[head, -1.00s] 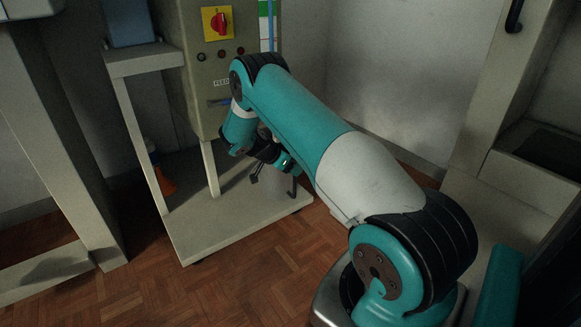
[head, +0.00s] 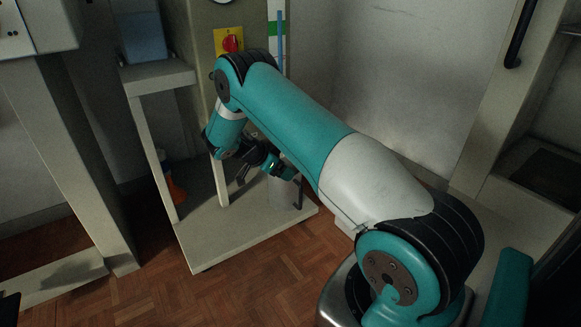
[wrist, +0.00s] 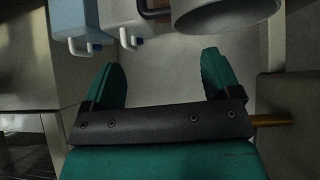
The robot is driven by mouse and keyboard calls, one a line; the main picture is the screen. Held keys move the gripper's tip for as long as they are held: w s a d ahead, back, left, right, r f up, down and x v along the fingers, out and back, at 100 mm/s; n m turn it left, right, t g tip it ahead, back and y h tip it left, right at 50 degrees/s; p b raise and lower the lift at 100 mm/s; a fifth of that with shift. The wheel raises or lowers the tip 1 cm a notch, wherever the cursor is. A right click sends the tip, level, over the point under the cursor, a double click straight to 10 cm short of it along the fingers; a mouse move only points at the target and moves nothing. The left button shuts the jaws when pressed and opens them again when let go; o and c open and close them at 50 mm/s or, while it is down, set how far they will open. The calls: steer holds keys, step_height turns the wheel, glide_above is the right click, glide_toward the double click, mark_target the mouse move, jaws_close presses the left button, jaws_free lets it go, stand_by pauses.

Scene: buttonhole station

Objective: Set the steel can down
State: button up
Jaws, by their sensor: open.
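The steel can (head: 283,193) is a pale grey cylinder that appears to stand upright on the low shelf (head: 235,232). In the head view it shows just behind and below my gripper (head: 270,186), partly hidden by it. In the wrist view the can's round rim (wrist: 228,20) is at the top right, cut off by the frame edge. My gripper (wrist: 163,78) is open there, with its two green fingers wide apart and nothing between them. The can is beyond the fingertips, apart from them in the picture.
A grey cabinet with a red switch (head: 230,43) rises behind the arm. An orange bottle (head: 176,188) stands at the shelf's left. Pale blue boxes with hooks (wrist: 80,25) are at the wrist view's top left. Parquet floor (head: 255,285) in front is clear.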

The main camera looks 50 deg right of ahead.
steer(key=s+a+r+n+t+y, duration=0.1)
steer(key=a+r+n+t+y, duration=0.15)
steer(key=a+r+n, duration=0.55)
steer(key=s+a+r+n+t+y, duration=0.1)
steer(key=a+r+n+y, duration=0.25)
steer(key=a+r, duration=0.8)
steer(key=s+a+r+n+y, duration=0.3)
steer(key=s+a+n, duration=0.5)
steer(key=s, duration=0.5)
steer(key=s+a+r+n+y, duration=0.3)
steer(key=s+a+r+n, duration=0.2)
steer(key=s+a+n, duration=0.3)
steer(key=s+a+g, duration=0.1)
steer(key=s+a, duration=0.3)
steer(key=s, duration=0.2)
steer(key=shift+s+y+p, duration=0.25)
steer(key=shift+y+p, duration=0.05)
steer(key=shift+p, duration=0.05)
